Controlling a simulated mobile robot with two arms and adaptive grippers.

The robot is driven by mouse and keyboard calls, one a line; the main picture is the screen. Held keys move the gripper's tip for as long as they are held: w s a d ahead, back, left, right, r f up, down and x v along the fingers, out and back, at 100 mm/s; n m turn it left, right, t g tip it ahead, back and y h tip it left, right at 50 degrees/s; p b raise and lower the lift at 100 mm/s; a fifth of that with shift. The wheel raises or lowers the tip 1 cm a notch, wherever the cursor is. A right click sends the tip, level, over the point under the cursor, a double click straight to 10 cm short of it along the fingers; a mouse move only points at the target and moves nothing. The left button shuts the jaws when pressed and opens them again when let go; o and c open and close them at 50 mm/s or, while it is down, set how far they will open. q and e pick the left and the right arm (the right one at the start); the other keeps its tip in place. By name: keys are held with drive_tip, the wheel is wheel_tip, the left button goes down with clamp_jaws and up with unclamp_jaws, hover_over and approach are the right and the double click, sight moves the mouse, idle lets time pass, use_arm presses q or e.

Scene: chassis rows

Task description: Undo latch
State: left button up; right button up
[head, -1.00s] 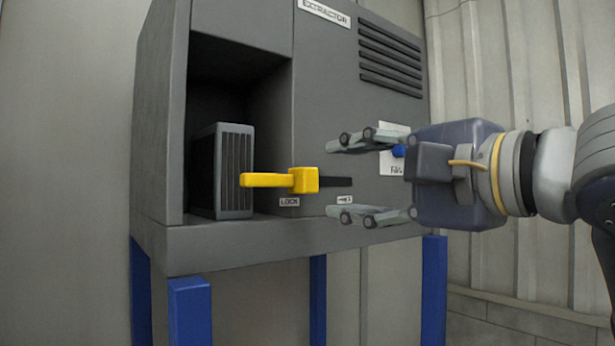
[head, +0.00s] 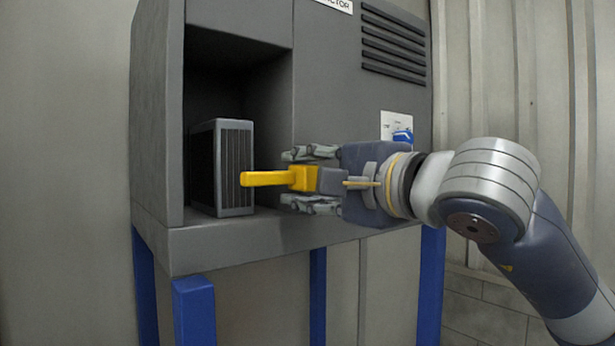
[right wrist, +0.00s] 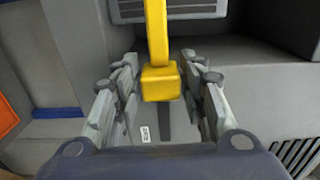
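The yellow latch (head: 278,178) sits on the front of the grey extractor cabinet, its bar reaching left across the front of the dark ribbed unit (head: 235,168) in the opening. My right gripper (head: 298,179) is open, with one finger above and one below the latch's block. In the right wrist view the yellow latch (right wrist: 160,80) lies between the two open fingers (right wrist: 160,95), with a gap on both sides. A dark slot (right wrist: 164,122) runs from the block toward my palm. My left gripper is in neither view.
The grey cabinet (head: 160,130) stands on blue legs (head: 194,310). A white panel with a blue part (head: 402,136) is on its front at right, below the vents (head: 393,45). Its lower ledge (head: 230,246) juts out under the gripper.

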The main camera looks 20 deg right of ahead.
clamp_jaws()
drive_tip(key=shift+w+d+f+b, duration=0.1)
drive_tip(key=shift+w+d+b, duration=0.1)
drive_tip(key=shift+d+b, duration=0.15)
drive_tip(key=w+d+b, duration=0.1)
drive_tip(key=w+d, duration=0.2)
drive_tip(key=d, duration=0.6)
drive_tip(key=shift+r, duration=0.2)
drive_tip(key=o, duration=0.6)
unclamp_jaws()
drive_tip(key=shift+w, duration=0.1)
drive_tip(key=shift+d+f, duration=0.1)
drive_tip(key=shift+d, duration=0.05)
drive_tip(key=v, duration=1.2)
